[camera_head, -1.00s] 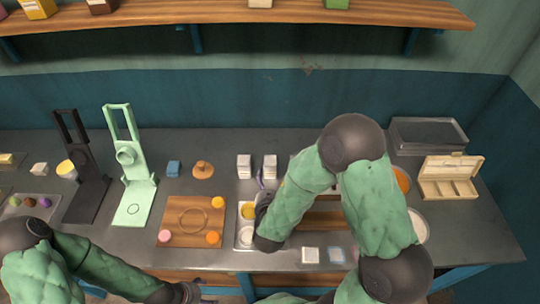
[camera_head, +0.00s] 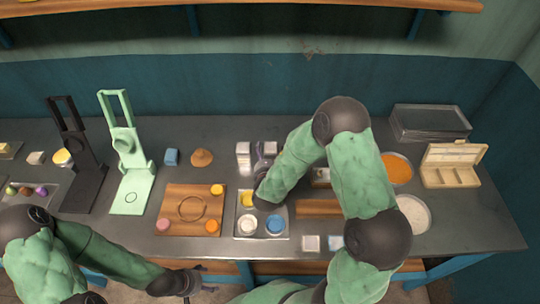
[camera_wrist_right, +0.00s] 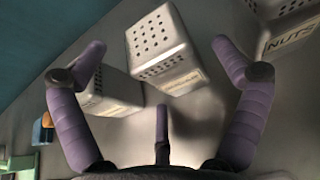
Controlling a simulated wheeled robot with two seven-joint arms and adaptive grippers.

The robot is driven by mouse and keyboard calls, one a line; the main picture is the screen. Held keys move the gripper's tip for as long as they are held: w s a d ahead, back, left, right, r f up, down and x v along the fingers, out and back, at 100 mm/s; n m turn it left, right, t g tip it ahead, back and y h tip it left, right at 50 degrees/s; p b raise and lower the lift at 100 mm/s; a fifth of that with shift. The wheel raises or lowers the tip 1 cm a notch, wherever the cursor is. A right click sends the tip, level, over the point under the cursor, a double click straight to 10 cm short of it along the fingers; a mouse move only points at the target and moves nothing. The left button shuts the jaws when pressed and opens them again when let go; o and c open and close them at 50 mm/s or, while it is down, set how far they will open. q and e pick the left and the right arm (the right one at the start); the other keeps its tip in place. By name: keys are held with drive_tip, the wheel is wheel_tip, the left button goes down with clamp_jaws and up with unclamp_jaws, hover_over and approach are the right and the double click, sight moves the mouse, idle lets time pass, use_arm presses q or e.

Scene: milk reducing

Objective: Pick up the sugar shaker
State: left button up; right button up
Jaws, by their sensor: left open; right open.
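Two white shakers with perforated tops stand at the back of the counter, a left one (camera_head: 243,157) and a right one (camera_head: 271,148) partly hidden by my right gripper (camera_head: 262,163). In the right wrist view, one shaker (camera_wrist_right: 160,42) lies between the open fingers of my right gripper (camera_wrist_right: 158,52), with no clear grip on it. Another shaker (camera_wrist_right: 108,92) is behind the left finger. Their labels are too small to read, so I cannot tell which holds sugar. A third container labelled NUTS (camera_wrist_right: 290,38) is at the right. My left gripper (camera_head: 198,284) is open, low at the counter's front edge.
A metal tray (camera_head: 239,232) with yellow, white and blue contents lies just in front of the shakers. A wooden board (camera_head: 175,224) is to its left. Black (camera_head: 85,180) and green (camera_head: 133,178) presses stand further left. Bowls and a wooden box (camera_head: 450,165) are at the right.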

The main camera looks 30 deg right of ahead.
drive_tip(key=shift+w+d+f, duration=0.15)
drive_tip(key=shift+w+d, duration=0.05)
drive_tip(key=shift+w, duration=0.15)
drive_tip(key=c, duration=1.3)
drive_tip(key=shift+c, duration=0.2)
drive_tip(key=shift+r, duration=0.2)
